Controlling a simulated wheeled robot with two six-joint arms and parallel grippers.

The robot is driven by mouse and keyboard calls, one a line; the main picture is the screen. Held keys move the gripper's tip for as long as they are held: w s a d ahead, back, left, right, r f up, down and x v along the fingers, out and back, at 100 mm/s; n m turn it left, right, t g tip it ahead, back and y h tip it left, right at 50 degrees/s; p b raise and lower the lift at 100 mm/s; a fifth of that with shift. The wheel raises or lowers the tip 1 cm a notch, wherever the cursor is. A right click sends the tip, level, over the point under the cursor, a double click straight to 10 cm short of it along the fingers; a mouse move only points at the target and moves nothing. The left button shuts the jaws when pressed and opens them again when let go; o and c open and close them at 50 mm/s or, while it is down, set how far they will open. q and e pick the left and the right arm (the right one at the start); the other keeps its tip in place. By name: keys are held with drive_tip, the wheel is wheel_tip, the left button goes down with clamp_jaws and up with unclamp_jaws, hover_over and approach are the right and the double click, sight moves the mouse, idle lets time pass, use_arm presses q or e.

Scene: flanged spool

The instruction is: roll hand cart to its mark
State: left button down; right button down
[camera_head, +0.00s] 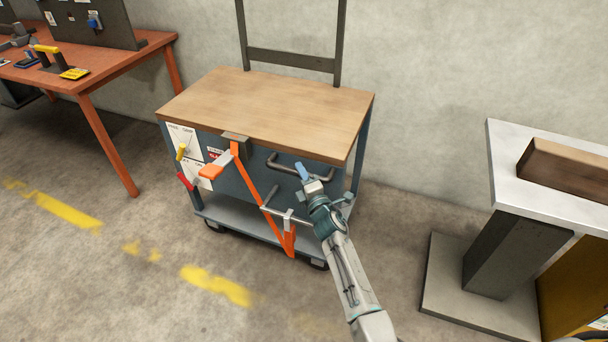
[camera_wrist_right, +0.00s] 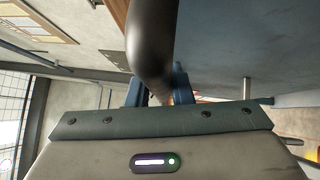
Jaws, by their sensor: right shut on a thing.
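The hand cart has a wooden top (camera_head: 270,108), blue-grey sides, a lower shelf and dark wheels. It stands near the wall in the head view. A dark bar handle (camera_head: 283,168) sticks out from its front side. My right gripper (camera_head: 303,171) is at this handle, with its blue fingers shut around the bar. In the right wrist view the dark curved handle (camera_wrist_right: 152,40) runs down between the blue fingers (camera_wrist_right: 155,88). Worn yellow floor marks (camera_head: 215,285) lie at the left and in front of the cart. My left gripper is not in view.
A red-orange workbench (camera_head: 100,75) stands at the left, and a pedestal with a pale top (camera_head: 505,165) at the right. The floor in front of the cart is clear.

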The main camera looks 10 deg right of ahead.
drive_tip(key=shift+a, duration=0.15)
drive_tip(key=c, duration=1.4)
unclamp_jaws()
drive_tip(key=shift+w, duration=0.1)
drive_tip(key=shift+o, duration=0.5)
drive_tip(key=shift+a, duration=0.15)
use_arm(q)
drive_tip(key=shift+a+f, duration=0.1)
use_arm(e)
drive_tip(key=shift+s+f, duration=0.1)
drive_tip(key=shift+s, duration=0.2)
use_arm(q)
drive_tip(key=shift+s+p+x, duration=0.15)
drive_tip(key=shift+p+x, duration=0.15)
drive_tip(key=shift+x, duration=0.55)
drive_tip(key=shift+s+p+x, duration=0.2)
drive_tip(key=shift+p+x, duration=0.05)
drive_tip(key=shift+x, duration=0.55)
use_arm(e)
drive_tip(key=v, duration=1)
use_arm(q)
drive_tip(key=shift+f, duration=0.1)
